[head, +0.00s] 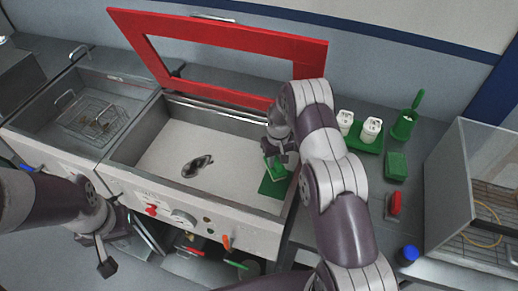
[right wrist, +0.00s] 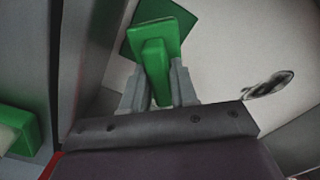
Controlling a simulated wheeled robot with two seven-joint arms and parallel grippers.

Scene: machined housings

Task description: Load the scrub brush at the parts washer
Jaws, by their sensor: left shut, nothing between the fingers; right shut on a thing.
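The green scrub brush (right wrist: 158,62) shows in the right wrist view as a flat block with a raised bar. My right gripper (right wrist: 151,92) is shut on that bar. In the head view, my right gripper (head: 281,157) holds the brush (head: 275,172) inside the right end of the parts washer's basin (head: 165,150). It is over or beside a flat green mat (head: 272,188); contact cannot be told. The mat also shows in the right wrist view (right wrist: 133,45). My left gripper (head: 105,262) is shut and empty in front of the washer.
The washer's red-framed lid (head: 225,30) stands open behind the basin. A dark metal part (head: 197,166) lies in the basin. A wire basket (head: 92,118) sits in the left sink. White bottles (head: 371,130), a green block (head: 396,166) and a red-handled thing (head: 394,206) stand on the right counter.

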